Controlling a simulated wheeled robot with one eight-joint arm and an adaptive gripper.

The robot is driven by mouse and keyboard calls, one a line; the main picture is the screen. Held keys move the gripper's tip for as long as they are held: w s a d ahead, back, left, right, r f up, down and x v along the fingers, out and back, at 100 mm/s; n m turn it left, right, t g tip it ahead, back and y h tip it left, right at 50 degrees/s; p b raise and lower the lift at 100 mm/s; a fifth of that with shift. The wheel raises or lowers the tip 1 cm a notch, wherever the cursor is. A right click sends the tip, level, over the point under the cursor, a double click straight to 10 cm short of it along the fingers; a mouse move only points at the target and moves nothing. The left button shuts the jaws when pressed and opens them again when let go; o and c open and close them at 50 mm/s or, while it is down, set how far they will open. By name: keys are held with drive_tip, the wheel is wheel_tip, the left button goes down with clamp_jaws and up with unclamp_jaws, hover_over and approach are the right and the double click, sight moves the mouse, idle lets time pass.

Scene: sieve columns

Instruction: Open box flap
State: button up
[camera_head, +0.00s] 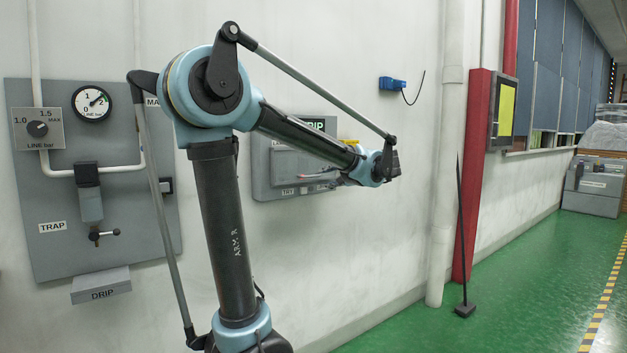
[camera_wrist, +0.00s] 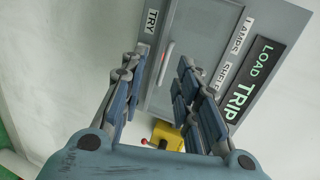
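A grey wall box (camera_head: 261,180) labelled TRIP and TRY is partly hidden behind my arm in the head view. Its lighter grey front flap (camera_head: 290,163) looks shut.
A yellow block (camera_wrist: 168,134) and a red-knobbed lever (camera_wrist: 145,142) show below the box in the wrist view. A gauge panel (camera_head: 60,240) hangs at left. A pipe (camera_head: 446,150) and red column (camera_head: 476,190) stand at right.

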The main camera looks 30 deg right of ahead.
sight(312, 176)
drive_tip(key=s+d+r+t+h, duration=0.1)
drive_tip(key=s+d+r, duration=0.1)
drive_tip(key=d, duration=0.2)
drive_tip(key=shift+m, duration=0.4)
drive_tip(key=x, duration=1.7)
drive_tip(key=shift+w+a+f, duration=0.1)
drive_tip(key=shift+a+f, duration=0.05)
drive_tip(key=shift+f, duration=0.15)
